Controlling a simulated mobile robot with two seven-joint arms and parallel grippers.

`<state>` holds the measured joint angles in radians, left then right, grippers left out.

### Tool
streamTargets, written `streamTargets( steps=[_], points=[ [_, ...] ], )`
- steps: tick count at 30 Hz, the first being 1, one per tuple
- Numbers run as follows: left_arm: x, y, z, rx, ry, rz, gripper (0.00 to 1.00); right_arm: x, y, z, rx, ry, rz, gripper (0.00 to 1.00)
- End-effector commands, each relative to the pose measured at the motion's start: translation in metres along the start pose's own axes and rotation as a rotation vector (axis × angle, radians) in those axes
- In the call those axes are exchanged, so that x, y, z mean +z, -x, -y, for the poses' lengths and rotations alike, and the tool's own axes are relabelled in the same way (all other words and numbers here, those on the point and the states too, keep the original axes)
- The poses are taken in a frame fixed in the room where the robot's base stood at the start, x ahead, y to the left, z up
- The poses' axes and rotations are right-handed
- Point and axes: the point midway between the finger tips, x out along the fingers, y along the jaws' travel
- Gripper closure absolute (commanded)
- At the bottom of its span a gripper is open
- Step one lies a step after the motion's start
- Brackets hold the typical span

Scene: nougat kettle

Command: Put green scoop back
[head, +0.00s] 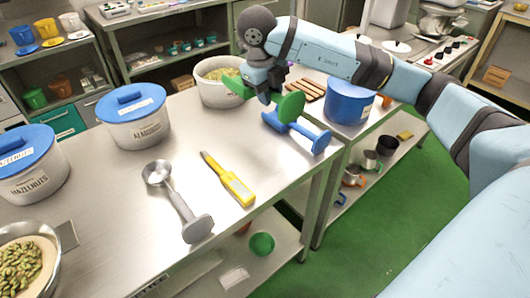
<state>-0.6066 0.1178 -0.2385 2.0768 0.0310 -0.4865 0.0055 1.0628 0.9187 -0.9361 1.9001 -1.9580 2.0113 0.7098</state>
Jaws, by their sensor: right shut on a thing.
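My right gripper (265,93) comes in from the right and is shut on the green scoop (290,106). The scoop is at the right rim of an open white tub (220,95) with greenish contents. Part of the scoop shows left of the fingers, over the tub's rim, and its green end shows to the right, above a blue scoop (297,132). The fingers hide the scoop's middle. I cannot tell whether the scoop touches the tub. My left gripper is not in view.
On the steel table (120,220) are a metal scoop (178,205), a yellow tool (230,180), a blue-lidded almonds tub (135,125) and a hazelnuts tub (30,180).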

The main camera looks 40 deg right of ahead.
Motion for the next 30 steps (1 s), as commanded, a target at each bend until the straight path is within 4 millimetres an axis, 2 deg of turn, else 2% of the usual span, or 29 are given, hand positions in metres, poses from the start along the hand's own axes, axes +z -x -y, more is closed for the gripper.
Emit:
streamTargets(
  steps=[1, 3, 12, 15, 22, 27, 30],
  points=[
    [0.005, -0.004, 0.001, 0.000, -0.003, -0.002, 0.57, -0.001, -0.019, -0.005, 0.003, 0.002, -0.006, 1.00],
    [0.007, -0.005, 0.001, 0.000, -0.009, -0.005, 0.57, -0.001, -0.038, -0.009, 0.003, 0.002, -0.006, 1.00],
    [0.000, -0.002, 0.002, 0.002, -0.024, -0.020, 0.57, -0.001, -0.107, -0.023, 0.001, 0.003, -0.004, 1.00],
    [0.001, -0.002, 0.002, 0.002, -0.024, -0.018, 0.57, 0.000, -0.121, -0.026, 0.001, 0.002, -0.001, 1.00],
    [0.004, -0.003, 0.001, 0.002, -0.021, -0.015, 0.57, 0.000, -0.137, -0.029, 0.001, 0.003, 0.000, 1.00],
    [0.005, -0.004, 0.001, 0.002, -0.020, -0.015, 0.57, 0.000, -0.163, -0.035, 0.001, 0.004, -0.002, 1.00],
    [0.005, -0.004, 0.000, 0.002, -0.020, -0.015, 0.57, 0.000, -0.171, -0.037, 0.000, 0.004, 0.000, 1.00]
  ],
)
